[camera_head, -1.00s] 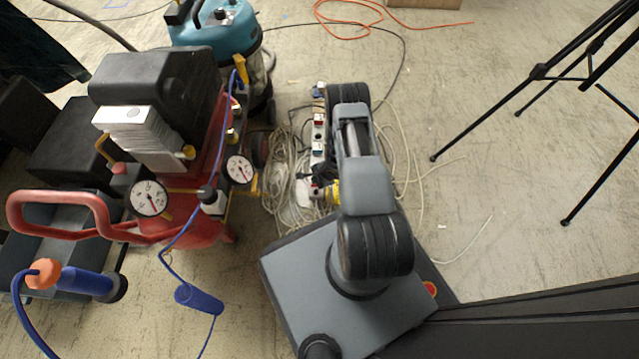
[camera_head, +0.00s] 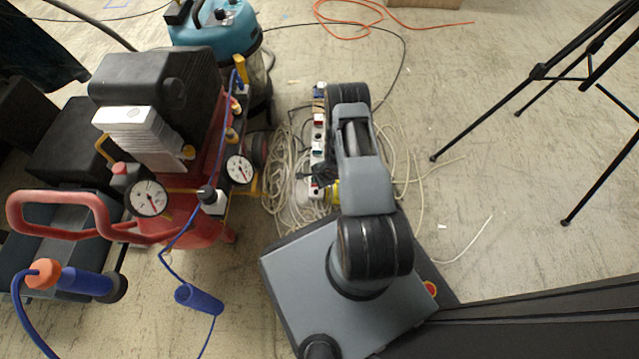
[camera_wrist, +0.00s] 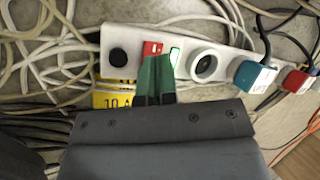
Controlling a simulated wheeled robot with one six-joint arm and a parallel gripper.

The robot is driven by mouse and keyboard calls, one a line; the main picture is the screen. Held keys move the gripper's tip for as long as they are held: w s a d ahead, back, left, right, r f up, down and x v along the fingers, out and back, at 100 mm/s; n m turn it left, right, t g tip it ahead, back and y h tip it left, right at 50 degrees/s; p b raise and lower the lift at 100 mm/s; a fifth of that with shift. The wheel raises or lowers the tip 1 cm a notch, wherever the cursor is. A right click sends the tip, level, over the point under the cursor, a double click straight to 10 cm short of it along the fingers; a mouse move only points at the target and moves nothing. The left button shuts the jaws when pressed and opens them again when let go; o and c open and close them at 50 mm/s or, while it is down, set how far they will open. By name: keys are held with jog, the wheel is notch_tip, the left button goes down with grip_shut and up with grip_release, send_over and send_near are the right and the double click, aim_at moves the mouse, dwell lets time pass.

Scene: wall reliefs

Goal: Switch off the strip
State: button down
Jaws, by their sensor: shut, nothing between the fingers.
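The white power strip (camera_wrist: 215,90) runs across the upper part of the wrist view. It bears a red switch (camera_wrist: 152,47) with a green-lit part (camera_wrist: 175,56) beside it, and a round black button or cap (camera_wrist: 118,58) at its left end. My gripper (camera_wrist: 156,62) is shut and empty. Its green fingertips overlap the lower part of the red switch; I cannot tell whether they touch it. In the head view the strip (camera_head: 319,118) lies on the floor, partly hidden by my arm, with my dark gripper (camera_head: 322,172) over its near end.
A teal plug (camera_wrist: 253,76) and a red plug (camera_wrist: 297,80) sit farther right on the strip, past a round socket (camera_wrist: 205,65). Loose pale cables (camera_head: 285,170) surround it. A red compressor (camera_head: 195,215) stands left; a black tripod (camera_head: 540,72) stands right.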

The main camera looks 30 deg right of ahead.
aim_at(314, 185)
jog(key=shift+f, duration=0.15)
jog(key=shift+d+f, duration=0.1)
jog(key=shift+f, duration=0.2)
jog(key=shift+s+f, duration=0.1)
jog(key=shift+f, duration=0.25)
dwell(0.6)
jog(key=shift+r, duration=0.15)
jog(key=shift+r+p, duration=0.4)
jog(key=shift+r, duration=0.3)
dwell(0.3)
jog(key=shift+w+a+r+p, duration=0.1)
jog(key=shift+a+r+p, duration=0.1)
jog(key=shift+r+p, duration=0.55)
jog(key=shift+w+a+r+p, duration=0.15)
jog(key=shift+r+p, duration=0.4)
jog(key=shift+r, duration=0.35)
jog(key=shift+w+a+r+p, duration=0.1)
jog(key=shift+a+r+p, duration=0.1)
jog(key=shift+r+p, duration=0.55)
